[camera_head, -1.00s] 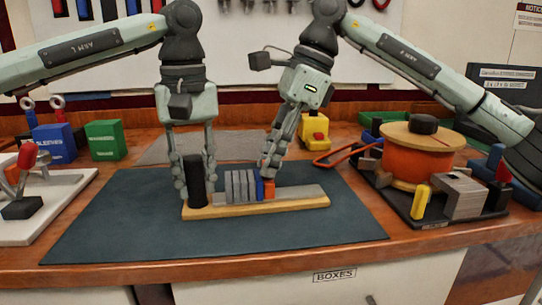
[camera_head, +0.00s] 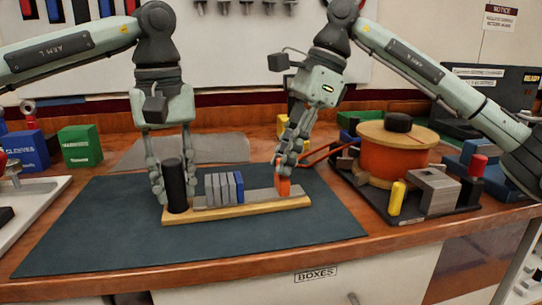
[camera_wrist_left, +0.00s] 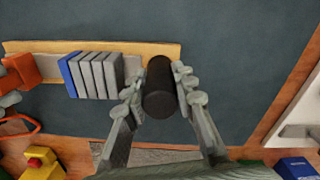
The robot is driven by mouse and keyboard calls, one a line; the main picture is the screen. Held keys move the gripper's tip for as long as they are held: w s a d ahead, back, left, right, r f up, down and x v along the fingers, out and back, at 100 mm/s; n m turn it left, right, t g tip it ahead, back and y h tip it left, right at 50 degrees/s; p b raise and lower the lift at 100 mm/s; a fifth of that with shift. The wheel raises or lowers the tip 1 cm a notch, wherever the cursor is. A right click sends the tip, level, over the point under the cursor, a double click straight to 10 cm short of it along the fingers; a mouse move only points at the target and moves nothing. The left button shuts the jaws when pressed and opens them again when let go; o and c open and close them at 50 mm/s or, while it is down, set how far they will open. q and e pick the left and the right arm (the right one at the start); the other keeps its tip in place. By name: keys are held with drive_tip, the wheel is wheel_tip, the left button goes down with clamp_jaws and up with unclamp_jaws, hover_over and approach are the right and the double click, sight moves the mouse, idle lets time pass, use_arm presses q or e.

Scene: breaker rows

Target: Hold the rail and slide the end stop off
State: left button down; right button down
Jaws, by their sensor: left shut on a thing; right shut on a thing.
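The rail (camera_head: 260,195) is a grey strip on a wooden base (camera_head: 240,212) lying on the dark mat. A black upright cylinder (camera_head: 176,190) stands at its left end. My left gripper (camera_head: 171,192) is shut on this black cylinder, which also shows between the fingers in the left wrist view (camera_wrist_left: 160,88). The orange end stop (camera_head: 284,187) is near the rail's right end, apart from the breakers. My right gripper (camera_head: 282,176) is shut on the end stop. In the left wrist view the orange end stop (camera_wrist_left: 27,69) shows at the left edge.
Several grey breakers (camera_head: 219,189) and a blue one (camera_head: 238,187) stand side by side on the rail. Orange cable reel (camera_head: 385,165) and a grey block (camera_head: 434,191) are at right. Green (camera_head: 80,146) and blue (camera_head: 27,150) boxes stand at left. The mat (camera_head: 110,230) in front is clear.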

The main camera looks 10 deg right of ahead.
use_arm(q)
drive_tip(key=shift+a, duration=0.25)
use_arm(e)
drive_tip(key=shift+d, duration=0.2)
drive_tip(key=c, duration=1.7)
unclamp_jaws()
use_arm(q)
drive_tip(key=shift+d, duration=0.1)
use_arm(e)
drive_tip(key=o, duration=0.3)
drive_tip(key=shift+a, duration=0.1)
drive_tip(key=shift+r, duration=0.1)
use_arm(q)
drive_tip(key=shift+d, duration=0.1)
use_arm(e)
drive_tip(key=v, duration=1.2)
use_arm(q)
drive_tip(key=c, duration=1.2)
unclamp_jaws()
